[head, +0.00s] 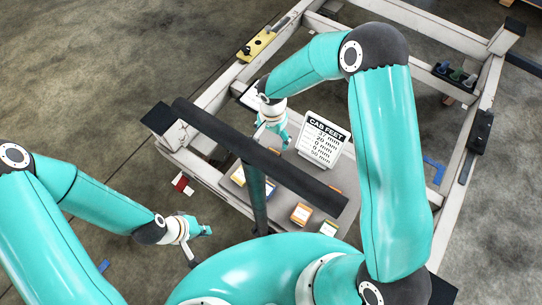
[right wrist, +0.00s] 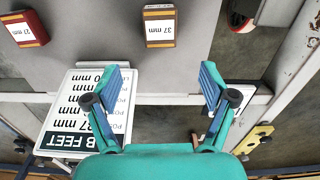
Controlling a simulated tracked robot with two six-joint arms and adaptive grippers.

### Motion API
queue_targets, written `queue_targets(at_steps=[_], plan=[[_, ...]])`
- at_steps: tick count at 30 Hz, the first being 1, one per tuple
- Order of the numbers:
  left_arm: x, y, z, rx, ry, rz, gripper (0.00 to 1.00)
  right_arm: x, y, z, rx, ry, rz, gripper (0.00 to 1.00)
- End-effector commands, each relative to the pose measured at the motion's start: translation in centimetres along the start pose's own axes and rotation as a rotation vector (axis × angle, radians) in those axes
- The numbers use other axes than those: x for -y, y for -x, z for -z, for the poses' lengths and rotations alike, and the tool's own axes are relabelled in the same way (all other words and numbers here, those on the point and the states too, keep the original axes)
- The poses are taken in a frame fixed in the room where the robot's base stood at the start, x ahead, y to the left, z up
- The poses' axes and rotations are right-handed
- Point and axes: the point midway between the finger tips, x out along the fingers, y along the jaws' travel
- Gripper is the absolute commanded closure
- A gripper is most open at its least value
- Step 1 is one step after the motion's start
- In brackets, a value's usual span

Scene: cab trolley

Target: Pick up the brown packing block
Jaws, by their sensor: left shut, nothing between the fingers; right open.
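In the right wrist view a block with a white "37 mm" label and brownish-red sides (right wrist: 160,26) lies on the grey board, beyond my fingers. A second labelled block with reddish-brown sides (right wrist: 25,28) lies at the upper left. In the head view my right gripper (head: 273,134) is over the far part of the board, left of the sign. My left gripper (head: 207,231) is shut and empty, left of the trolley.
A white "CAB FEET" sign (head: 324,138) stands on the grey board (head: 270,205). A yellow fitting (head: 257,44) sits on the white frame.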

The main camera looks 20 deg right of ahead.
Motion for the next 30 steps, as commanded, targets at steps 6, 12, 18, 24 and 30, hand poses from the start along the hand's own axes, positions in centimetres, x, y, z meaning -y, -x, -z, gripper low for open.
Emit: queue_targets(at_steps=[6,12,18,24,30], plan=[[0.2,-0.5,0.0,0.000,0.000,0.000,1.00,0.2,-4.8,-0.2,0.002,0.007,-0.002,0.17],[0.2,-0.6,0.0,0.000,0.000,0.000,1.00,0.4,-6.6,-0.3,0.001,0.010,0.000,0.17],[0.2,-0.7,0.0,0.000,0.000,0.000,1.00,0.3,-8.1,-0.6,0.003,0.011,-0.002,0.17],[0.3,-0.8,0.0,0.000,0.000,0.000,1.00,0.3,-11.0,-1.0,0.003,0.011,-0.001,0.17],[0.3,-0.8,0.0,0.000,0.000,0.000,1.00,0.4,-12.0,-1.0,0.001,0.011,0.002,0.17]])
